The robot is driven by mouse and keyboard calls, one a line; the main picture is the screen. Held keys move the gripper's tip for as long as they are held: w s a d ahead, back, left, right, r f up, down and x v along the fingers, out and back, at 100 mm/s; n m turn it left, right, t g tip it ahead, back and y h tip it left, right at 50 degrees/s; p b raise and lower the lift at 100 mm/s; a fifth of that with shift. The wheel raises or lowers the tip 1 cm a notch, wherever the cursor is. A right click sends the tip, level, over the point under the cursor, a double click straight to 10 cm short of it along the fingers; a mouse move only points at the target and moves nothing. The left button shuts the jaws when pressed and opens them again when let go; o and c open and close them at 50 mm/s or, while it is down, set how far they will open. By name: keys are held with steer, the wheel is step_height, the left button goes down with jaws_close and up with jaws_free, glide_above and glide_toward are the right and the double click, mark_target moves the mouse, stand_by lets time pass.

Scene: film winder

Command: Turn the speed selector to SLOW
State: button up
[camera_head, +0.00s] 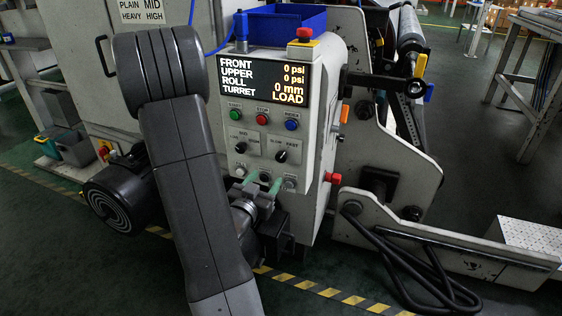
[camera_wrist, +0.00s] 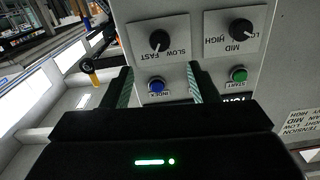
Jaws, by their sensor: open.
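The speed selector (camera_head: 282,156) is a black knob on the pale control panel, between the words SLOW and FAST. Its white mark appears to point toward FAST. In the wrist view, which is upside down, the same knob (camera_wrist: 159,40) sits above the space between my fingers, with its mark toward FAST at lower left. My gripper (camera_head: 264,181) is open and empty, with green fingertips just below the knob in the head view. In the wrist view my gripper (camera_wrist: 160,86) has one finger either side of the blue INDEX button. I see no contact with the knob.
A second black knob (camera_head: 241,148), marked LOW, MID and HIGH, is left of the selector. Green START (camera_head: 235,115), red STOP (camera_head: 262,119) and blue INDEX (camera_head: 292,125) buttons sit above. A red-topped emergency button (camera_head: 304,35) and a red side knob (camera_head: 333,178) stick out.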

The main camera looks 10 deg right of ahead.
mark_target(280, 158)
steer(key=x, duration=1.1)
steer(key=shift+s+b, duration=0.1)
steer(key=shift+b, duration=0.2)
steer(key=c, duration=1)
steer(key=shift+n, duration=0.4)
steer(key=n+p, duration=0.1)
steer(key=n, duration=0.4)
steer(key=n+p, duration=0.1)
steer(key=n, duration=0.5)
steer(key=shift+p, duration=0.35)
